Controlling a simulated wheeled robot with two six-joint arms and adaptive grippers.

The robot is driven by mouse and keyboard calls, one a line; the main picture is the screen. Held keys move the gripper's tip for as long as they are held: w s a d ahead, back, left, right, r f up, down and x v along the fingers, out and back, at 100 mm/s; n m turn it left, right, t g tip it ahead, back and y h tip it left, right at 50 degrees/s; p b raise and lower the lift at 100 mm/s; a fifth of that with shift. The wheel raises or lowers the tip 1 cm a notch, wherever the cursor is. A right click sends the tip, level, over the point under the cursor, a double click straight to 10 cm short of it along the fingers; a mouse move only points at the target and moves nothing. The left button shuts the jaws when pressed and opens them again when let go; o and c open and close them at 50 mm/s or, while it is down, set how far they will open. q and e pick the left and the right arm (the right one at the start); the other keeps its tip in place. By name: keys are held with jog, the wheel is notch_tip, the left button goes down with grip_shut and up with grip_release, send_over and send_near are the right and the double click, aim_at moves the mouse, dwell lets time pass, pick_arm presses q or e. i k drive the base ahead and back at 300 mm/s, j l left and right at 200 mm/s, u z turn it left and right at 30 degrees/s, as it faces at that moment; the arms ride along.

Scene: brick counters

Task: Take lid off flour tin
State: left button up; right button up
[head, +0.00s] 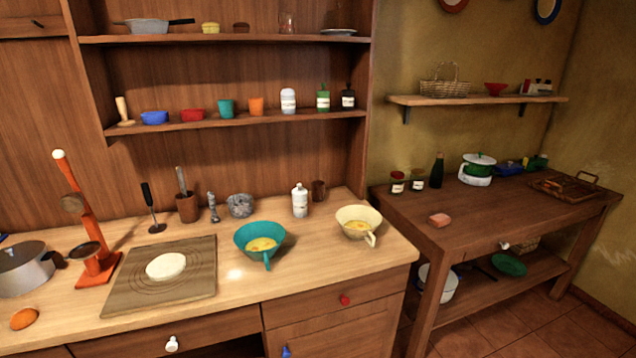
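I cannot tell for certain which container is the flour tin, as the labels are too small to read. A white labelled container (300,201) with a narrow top stands upright at the back of the wooden counter. A white labelled jar (288,101) stands on the lower wall shelf, beside a green labelled jar (323,99) and a dark one (348,98). All of them look closed. Neither of my grippers shows in the head view.
The counter (210,306) holds a teal bowl (256,236), a cream bowl (354,220), a board with dough (165,266), an orange-red stand (93,262) and a lidded grey pot (24,267). The right table (480,215) is mostly bare in front.

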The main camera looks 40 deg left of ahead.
aim_at(299, 191)
jog(key=i+l+u, duration=0.2)
jog(key=i+u, duration=0.25)
jog(key=i+l+u, duration=0.85)
jog(key=i+l, duration=0.05)
jog(key=i, duration=0.05)
